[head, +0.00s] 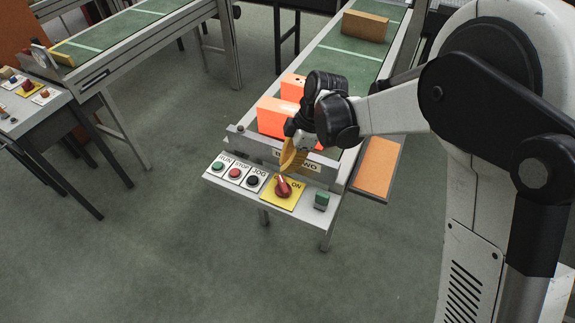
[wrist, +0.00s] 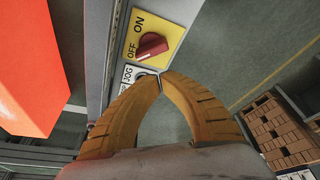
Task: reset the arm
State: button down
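My gripper (head: 292,168) hangs over the control panel at the near end of the conveyor, close above the red rotary switch. In the wrist view its two orange fingers (wrist: 160,73) curve together and their tips meet, with nothing seen between them. The red switch (wrist: 151,45) on its yellow OFF/ON plate lies just beyond the fingertips and looks apart from them. The switch also shows in the head view (head: 283,187). My arm reaches in from the right, bent at the elbow.
RUN, STOP and JOG buttons (head: 235,173) and a small green block (head: 321,201) are on the panel. Orange boxes (head: 272,117) stand on the belt beside my wrist. A brown box (head: 365,26) is farther along. Another conveyor (head: 125,32) stands left. Floor in front is clear.

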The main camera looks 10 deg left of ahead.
jog(key=s+d+r+m+t, duration=0.35)
jog(key=d+r+m, duration=0.55)
jog(key=d+r, duration=0.45)
jog(key=s+d+r+m+t+h, duration=0.1)
jog(key=s+d+m+t, duration=0.1)
jog(key=s+d+m, duration=0.3)
jog(key=s+d+r+m+t+h, duration=0.1)
jog(key=s+d+m, duration=0.4)
jog(key=d, duration=0.8)
jog(key=m+t+h, duration=0.1)
jog(key=m+t, duration=0.1)
jog(key=m, duration=0.1)
jog(key=shift+s+h, duration=0.3)
jog(key=shift+s, duration=0.1)
